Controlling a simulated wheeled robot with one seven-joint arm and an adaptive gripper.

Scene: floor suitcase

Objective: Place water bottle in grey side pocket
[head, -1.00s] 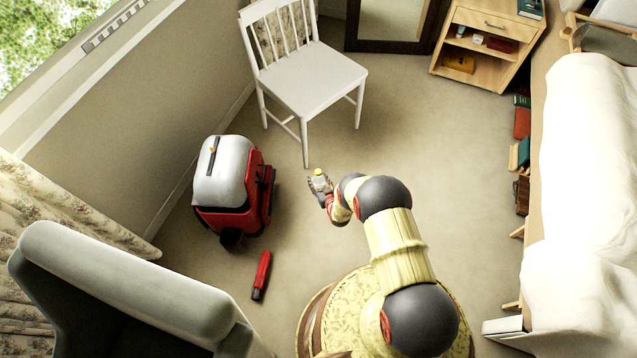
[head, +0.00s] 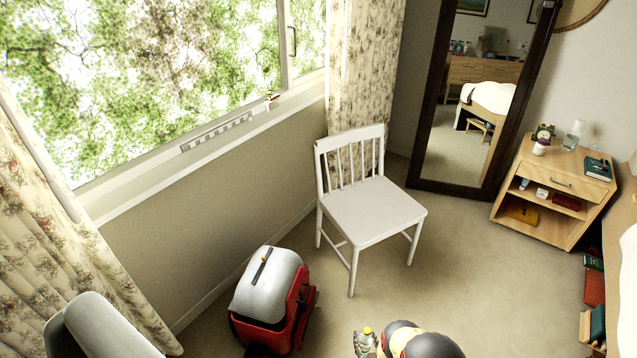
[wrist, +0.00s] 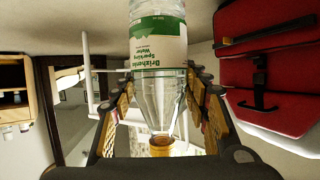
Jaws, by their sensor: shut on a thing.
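My gripper (wrist: 160,85) is shut on the water bottle (wrist: 158,60), which is clear with a green and white label and a yellow cap. In the wrist view the cap points down the picture. In the head view the bottle (head: 366,335) shows only its yellow cap and upper part, at the bottom edge, right of the suitcase. The red suitcase (head: 301,300) with a grey panel (head: 268,283) stands on the floor at lower left of centre. Its red side with black handle also shows in the wrist view (wrist: 285,95). I cannot make out a separate side pocket.
A white chair (head: 372,212) stands behind the suitcase and my gripper. A dark-framed mirror (head: 470,100) and a wooden bedside cabinet (head: 545,200) are at the back right. A grey armchair (head: 105,330) is at lower left. Carpet (head: 450,280) right of the chair is clear.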

